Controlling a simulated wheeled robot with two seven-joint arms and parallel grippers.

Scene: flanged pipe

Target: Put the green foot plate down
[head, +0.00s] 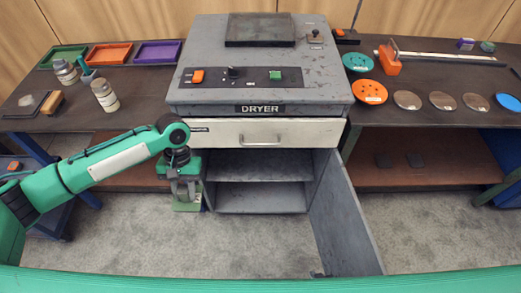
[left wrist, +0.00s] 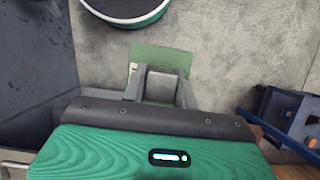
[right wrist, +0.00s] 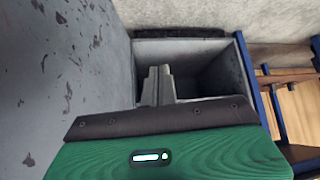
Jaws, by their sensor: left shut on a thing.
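The green foot plate (head: 187,207) hangs at the end of my left arm, in front of the open dryer cabinet's left side. My left gripper (head: 186,188) is shut on it and points down. In the left wrist view the green plate (left wrist: 162,54) shows beyond the fingers, with a grey block between them. The carpet is behind it; I cannot tell how high the plate is above the floor. My right gripper (right wrist: 158,88) shows only in the right wrist view, with its fingers together and nothing seen between them.
The dryer (head: 258,65) has an open door (head: 343,215) swung out at the right and empty shelves inside. The left table (head: 140,88) holds trays and jars; the right table (head: 440,75) holds discs. Grey carpet (head: 250,240) in front is clear.

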